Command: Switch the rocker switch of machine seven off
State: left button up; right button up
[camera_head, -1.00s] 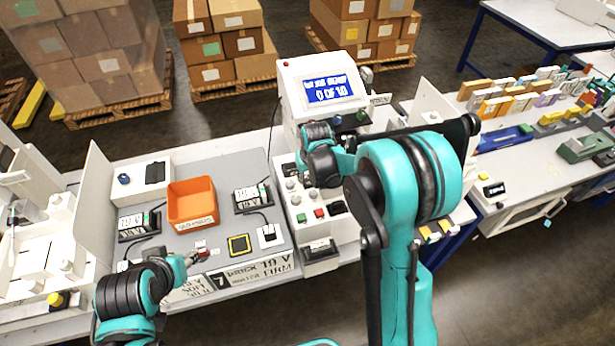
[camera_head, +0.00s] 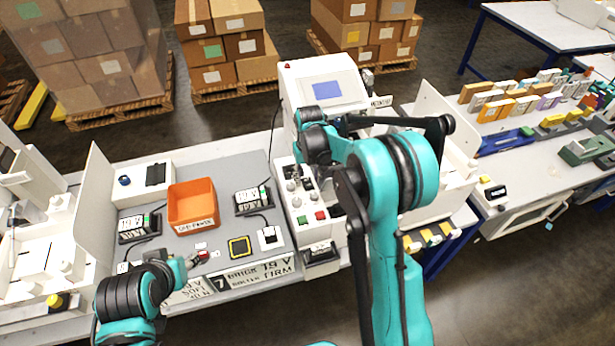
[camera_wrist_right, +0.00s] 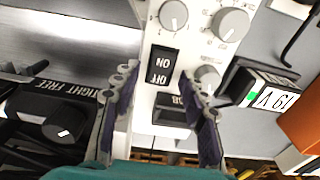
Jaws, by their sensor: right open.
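The white machine (camera_head: 328,85) stands in the middle of the head view, its screen (camera_head: 326,90) a plain blue without text. A plate with a 7 (camera_head: 220,284) lies at the bench front to its left. In the right wrist view the black rocker switch (camera_wrist_right: 162,65) with ON and OFF markings sits on the white panel; I cannot tell which side is pressed. My right gripper (camera_wrist_right: 160,112) is open and empty, its fingertips apart on either side below the switch. In the head view my arm partly hides this panel. My left gripper (camera_head: 199,258) is low over the grey mat; its jaws are unclear.
Grey knobs (camera_wrist_right: 173,15) sit close to the switch. Red (camera_head: 320,215) and green buttons are on the panel's front. An orange bin (camera_head: 192,203) and a black adapter (camera_head: 252,200) stand left of the machine. A white upright divider (camera_head: 440,118) rises on the right.

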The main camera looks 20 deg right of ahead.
aim_at(309, 185)
notch_tip(309, 185, up, 12)
jog(key=shift+s, duration=0.4)
pick_arm(q)
jog(key=shift+f, duration=0.1)
pick_arm(e)
jog(key=shift+s, duration=0.1)
jog(key=s+t+b, duration=0.3)
jog(key=s+b, duration=0.3)
jog(key=s, duration=0.8)
pick_arm(q)
notch_tip(309, 185, down, 11)
jog(key=b, duration=0.4)
jog(key=shift+r+b, duration=0.2)
jog(key=shift+b, duration=0.15)
pick_arm(e)
jog(key=s+f+t, duration=0.3)
jog(key=s+f, duration=0.6)
jog(key=s, duration=0.2)
jog(key=shift+s+f, duration=0.15)
jog(key=shift+s, duration=0.2)
pick_arm(q)
jog(key=shift+c, duration=0.7)
pick_arm(e)
jog(key=shift+d, duration=0.1)
jog(key=shift+c, duration=1.1)
pick_arm(q)
jog(key=shift+a, duration=0.15)
